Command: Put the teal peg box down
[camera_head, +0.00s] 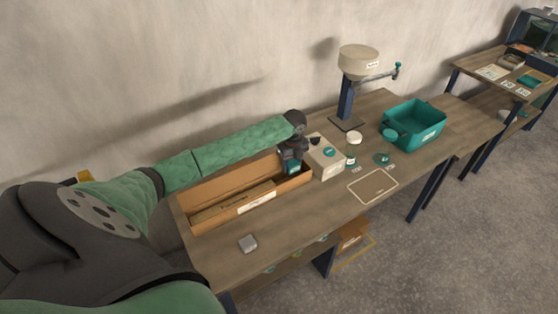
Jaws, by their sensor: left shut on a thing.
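The teal peg box (292,168) shows as a small teal piece below my left gripper (291,155). My left gripper is shut on it and covers its upper part. It is at the right end of the long open cardboard box (205,187), next to a cream box (325,158). I cannot tell whether the peg box touches the bottom of the cardboard box. My right gripper is not in view.
A jar (353,140) and a teal bin (414,125) stand to the right, with a press-like stand (347,105) behind. The wall (150,60) is close behind.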

